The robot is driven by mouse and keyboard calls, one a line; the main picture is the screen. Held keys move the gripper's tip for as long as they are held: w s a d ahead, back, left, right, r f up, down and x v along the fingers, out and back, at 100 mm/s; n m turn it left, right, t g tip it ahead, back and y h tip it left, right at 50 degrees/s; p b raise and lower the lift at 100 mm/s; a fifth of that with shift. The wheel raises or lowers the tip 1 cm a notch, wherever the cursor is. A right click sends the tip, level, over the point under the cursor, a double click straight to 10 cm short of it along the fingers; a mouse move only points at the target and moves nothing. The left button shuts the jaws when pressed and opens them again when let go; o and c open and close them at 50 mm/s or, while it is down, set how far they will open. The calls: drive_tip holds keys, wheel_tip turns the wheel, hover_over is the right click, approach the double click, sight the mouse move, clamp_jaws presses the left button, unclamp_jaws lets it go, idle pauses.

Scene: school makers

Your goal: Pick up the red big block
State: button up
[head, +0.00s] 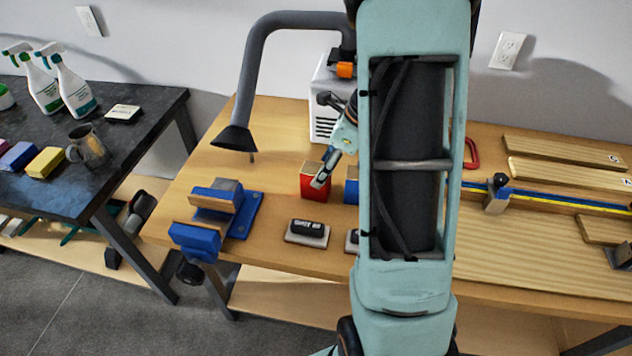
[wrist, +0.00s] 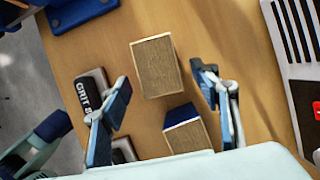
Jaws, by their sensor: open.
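The red big block (head: 309,188) stands on the wooden workbench in the head view, with a tan top and red sides. My gripper (head: 321,179) overlaps it in that view and hides part of it. In the wrist view, the larger tan-topped block (wrist: 154,66) appears to be this block, seen from above. My open gripper (wrist: 164,84) has one finger on each side of it, with visible gaps and nothing held. The fingers' height relative to the block is unclear.
A blue block (head: 351,190) with a tan top (wrist: 190,134) stands beside the red one. A grit sanding block (head: 307,232) and a blue vise (head: 221,209) are near. A hose nozzle (head: 236,138) hangs at the left. My arm hides the bench middle.

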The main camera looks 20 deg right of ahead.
drive_tip(key=x, duration=0.5)
drive_tip(key=shift+w+a+b, duration=0.1)
drive_tip(key=shift+b, duration=0.25)
drive_tip(key=c, duration=1.4)
drive_tip(key=shift+r, duration=0.15)
